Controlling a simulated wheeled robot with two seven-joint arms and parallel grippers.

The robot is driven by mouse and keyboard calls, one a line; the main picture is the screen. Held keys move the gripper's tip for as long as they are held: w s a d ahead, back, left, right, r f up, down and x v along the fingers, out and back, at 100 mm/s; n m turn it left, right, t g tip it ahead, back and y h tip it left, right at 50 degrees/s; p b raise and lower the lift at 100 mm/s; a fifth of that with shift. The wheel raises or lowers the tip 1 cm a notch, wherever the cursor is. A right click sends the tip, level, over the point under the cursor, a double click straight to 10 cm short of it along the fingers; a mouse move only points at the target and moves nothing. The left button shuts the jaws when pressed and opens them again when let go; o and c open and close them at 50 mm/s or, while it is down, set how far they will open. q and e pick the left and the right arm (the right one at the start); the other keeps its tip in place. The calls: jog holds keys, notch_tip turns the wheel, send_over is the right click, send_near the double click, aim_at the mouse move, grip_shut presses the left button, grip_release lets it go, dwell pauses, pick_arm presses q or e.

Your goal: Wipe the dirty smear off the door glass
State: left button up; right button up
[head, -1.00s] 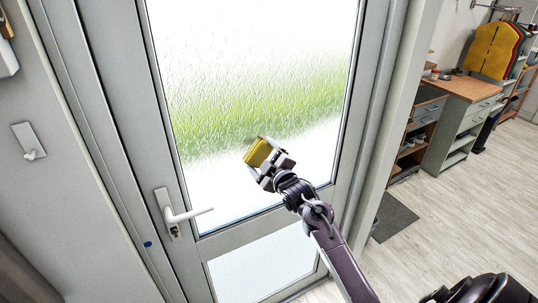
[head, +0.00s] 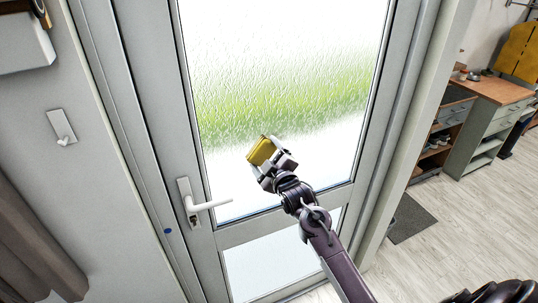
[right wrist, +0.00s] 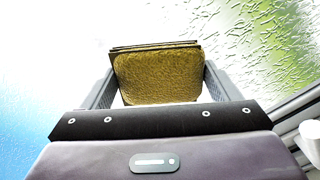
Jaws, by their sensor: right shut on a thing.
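The door glass (head: 290,50) is a textured pane in a grey frame, with a green band across its middle. My right gripper (head: 270,161) is shut on a yellow-brown sponge (head: 262,149), in front of the lower left half of the pane. In the right wrist view the sponge (right wrist: 158,76) sits between the two fingers, its broad face towards the camera. I cannot tell whether the sponge touches the glass. I cannot make out a dirty smear; the sponge and gripper hide part of the pane. My left gripper is not in view.
A wall plate with a hook (head: 62,127) is further left. A wooden-topped workbench (head: 492,89) and a dark floor mat (head: 411,219) are on the right. The floor there is mostly clear.

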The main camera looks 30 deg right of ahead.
jog(key=shift+r+p, duration=0.4)
jog(key=shift+r, duration=0.45)
jog(key=shift+s+d, duration=0.15)
jog(key=shift+d, duration=2.1)
jog(key=shift+s+d, duration=0.1)
jog(key=shift+d, duration=2.15)
jog(key=shift+s+d+f+b, duration=0.1)
jog(key=shift+d+b, duration=0.25)
jog(key=shift+d, duration=1.3)
jog(key=shift+a, duration=0.1)
jog(key=shift+s+p, duration=0.5)
jog(key=shift+p, duration=0.05)
jog(key=p, duration=0.3)
send_near(297, 136)
jog(key=shift+w, duration=0.2)
